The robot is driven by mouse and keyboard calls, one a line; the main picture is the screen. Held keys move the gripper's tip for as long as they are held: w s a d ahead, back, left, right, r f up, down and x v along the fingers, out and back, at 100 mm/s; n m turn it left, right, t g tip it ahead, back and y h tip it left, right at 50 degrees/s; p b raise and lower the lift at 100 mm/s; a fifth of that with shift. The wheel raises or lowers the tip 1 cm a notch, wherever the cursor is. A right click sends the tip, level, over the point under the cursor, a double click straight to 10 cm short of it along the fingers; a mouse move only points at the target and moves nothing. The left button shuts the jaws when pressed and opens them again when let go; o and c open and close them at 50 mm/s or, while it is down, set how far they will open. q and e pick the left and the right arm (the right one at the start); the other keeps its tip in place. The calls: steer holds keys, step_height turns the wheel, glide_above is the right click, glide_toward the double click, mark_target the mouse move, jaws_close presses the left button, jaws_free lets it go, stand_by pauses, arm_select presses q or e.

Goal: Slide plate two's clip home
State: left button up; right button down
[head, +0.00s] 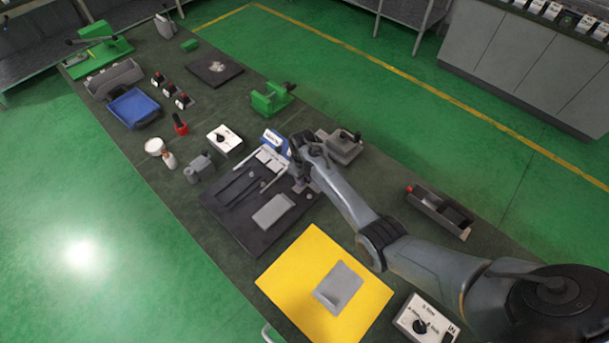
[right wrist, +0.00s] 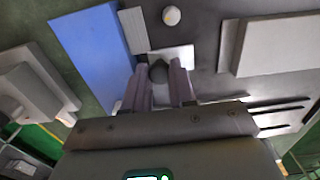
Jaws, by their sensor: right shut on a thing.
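My right gripper (right wrist: 163,88) is low over the black fixture board (head: 225,222), near the board's far right corner in the head view. In the right wrist view its two pale fingers are shut on a dark grey rounded knob (right wrist: 158,71), which seems to be the clip's grip. The knob stands in front of a small white plate (right wrist: 178,54); whether the clip is fully seated on it cannot be told. In the head view the arm hides the clip. A grey plate (head: 273,210) lies on the board. My left gripper is not in view.
A blue block (right wrist: 92,55) stands close left of the fingers, and a pale grey block (right wrist: 268,47) is to the right. A yellow mat (head: 290,268) with a grey plate (head: 338,287) lies nearer. A white switch box (head: 224,140) and a green clamp (head: 270,98) stand beyond.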

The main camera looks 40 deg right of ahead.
steer(key=a+p, duration=0.2)
steer(key=a, duration=0.2)
steer(key=shift+s+a+r+p, duration=0.2)
steer(key=shift+s+p, duration=0.1)
steer(key=shift+p, duration=0.1)
steer(key=shift+a+f, duration=0.1)
steer(key=shift+a, duration=0.15)
steer(key=c, duration=0.9)
jaws_free()
steer(key=shift+a+f, duration=0.1)
steer(key=shift+c, duration=0.2)
